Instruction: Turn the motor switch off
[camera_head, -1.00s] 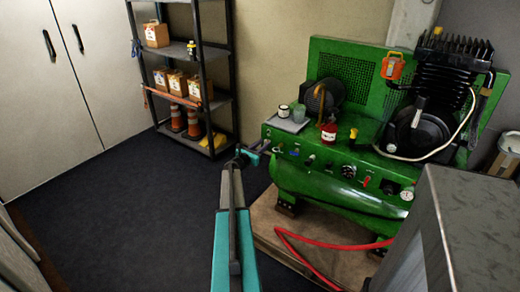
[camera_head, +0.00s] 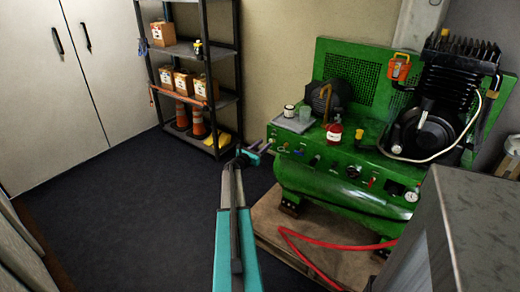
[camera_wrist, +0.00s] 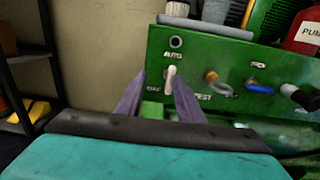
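The green compressor's front panel (camera_head: 325,163) carries several knobs and switches. In the wrist view, a small pale toggle lever (camera_wrist: 171,79) stands below the word AUTO, with TEST at its lower right and a blurred label at its left. The lever points roughly upward. My gripper (camera_wrist: 158,82) is open, its two purple fingers on either side of the lever's lower part; I cannot tell whether they touch it. In the head view, my gripper (camera_head: 262,148) is at the panel's left end. No legible label tells which control is the motor switch.
A blue-handled valve (camera_wrist: 258,88) sits right of the lever. A grey tray (camera_head: 293,125) with cups and a red bottle (camera_head: 334,134) stand on the panel's top. A black shelf (camera_head: 205,95) is at left. A grey cabinet (camera_head: 475,235) stands near right. The floor at left is clear.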

